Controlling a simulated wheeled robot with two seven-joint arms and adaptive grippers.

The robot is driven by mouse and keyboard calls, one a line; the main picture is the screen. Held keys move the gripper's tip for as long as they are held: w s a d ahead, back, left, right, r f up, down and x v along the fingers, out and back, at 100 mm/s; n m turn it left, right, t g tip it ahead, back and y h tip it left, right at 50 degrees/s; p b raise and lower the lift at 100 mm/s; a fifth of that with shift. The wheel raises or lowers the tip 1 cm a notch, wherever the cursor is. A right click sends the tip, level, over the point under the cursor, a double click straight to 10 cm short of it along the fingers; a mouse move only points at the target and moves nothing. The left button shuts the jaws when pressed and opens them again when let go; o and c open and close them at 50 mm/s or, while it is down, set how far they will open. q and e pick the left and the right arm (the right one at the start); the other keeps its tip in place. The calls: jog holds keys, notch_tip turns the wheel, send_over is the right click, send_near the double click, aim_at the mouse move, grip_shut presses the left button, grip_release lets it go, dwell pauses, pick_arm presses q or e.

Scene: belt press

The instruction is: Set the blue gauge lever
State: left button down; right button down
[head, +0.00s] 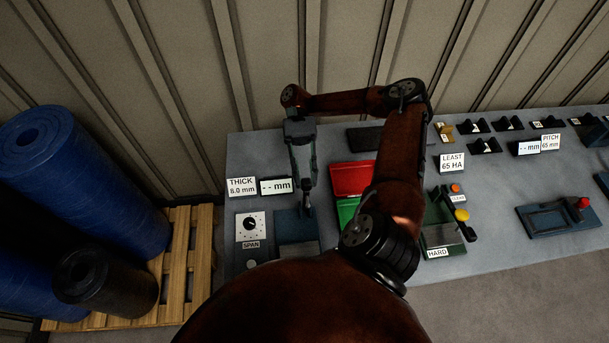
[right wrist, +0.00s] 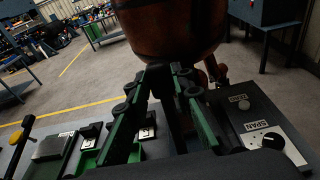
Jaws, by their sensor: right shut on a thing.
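The blue gauge (head: 288,222) stands on the grey bench top, just behind a dark plate and to the right of the SPAN dial. My right gripper (head: 307,207) points down at the gauge and is shut on its lever, which is mostly hidden by the fingers. In the right wrist view my right gripper (right wrist: 168,75) shows its green-edged fingers drawn together, with the held part too dark to make out. The THICK 8.0 mm sign (head: 242,187) and a display reading "-- mm" (head: 276,186) stand behind the gauge. My left gripper is not in view.
The SPAN dial (head: 250,226) is close on the left. A red tray (head: 352,178) and a green tray (head: 346,210) lie to the right, partly behind my arm. A yellow-knobbed lever (head: 461,215) stands farther right. Blue rolls (head: 95,165) rest on a pallet at left.

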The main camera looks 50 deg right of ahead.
jog(key=c, duration=1.7)
grip_release()
jog(key=shift+r, duration=4.95)
